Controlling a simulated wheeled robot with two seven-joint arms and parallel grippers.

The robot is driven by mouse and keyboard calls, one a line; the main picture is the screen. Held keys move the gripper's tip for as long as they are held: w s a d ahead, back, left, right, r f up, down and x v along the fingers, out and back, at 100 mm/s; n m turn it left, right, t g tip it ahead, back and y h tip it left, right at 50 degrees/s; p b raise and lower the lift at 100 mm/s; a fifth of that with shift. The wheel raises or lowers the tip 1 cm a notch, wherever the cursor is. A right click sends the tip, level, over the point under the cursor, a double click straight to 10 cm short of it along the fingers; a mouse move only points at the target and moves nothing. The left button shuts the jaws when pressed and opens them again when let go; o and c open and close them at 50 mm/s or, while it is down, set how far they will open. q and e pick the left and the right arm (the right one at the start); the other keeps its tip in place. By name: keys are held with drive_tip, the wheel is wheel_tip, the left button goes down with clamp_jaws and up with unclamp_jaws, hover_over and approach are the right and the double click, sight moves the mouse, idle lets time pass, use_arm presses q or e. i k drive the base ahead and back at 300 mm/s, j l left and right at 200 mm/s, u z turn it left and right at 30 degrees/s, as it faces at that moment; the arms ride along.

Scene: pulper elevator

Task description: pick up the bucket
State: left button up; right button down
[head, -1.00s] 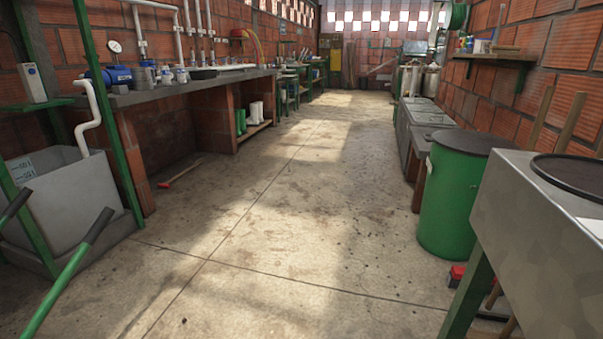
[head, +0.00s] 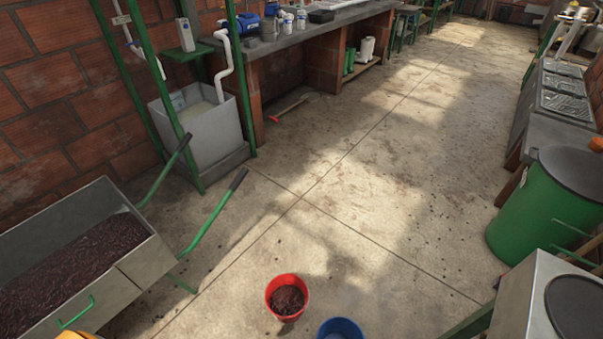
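A red bucket (head: 273,300) stands upright on the concrete floor at the bottom middle of the head view. It holds some dark brown material. A blue bucket (head: 340,322) stands just to its right, cut off by the bottom edge of the picture, so its lower part is hidden. The two buckets are apart. I cannot make out either gripper in this view.
A grey wheelbarrow or cart (head: 147,263) with green handles and dark pulp is at lower left. A green drum (head: 535,215) and a metal-topped stand (head: 520,305) are at right. A grey tank (head: 208,138) stands by the left wall. The middle floor is clear.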

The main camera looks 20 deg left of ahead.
sight(286, 296)
drive_tip(key=k+j+u, duration=0.2)
drive_tip(key=k, duration=0.25)
drive_tip(key=k+j+u, duration=0.25)
drive_tip(key=k+j, duration=0.15)
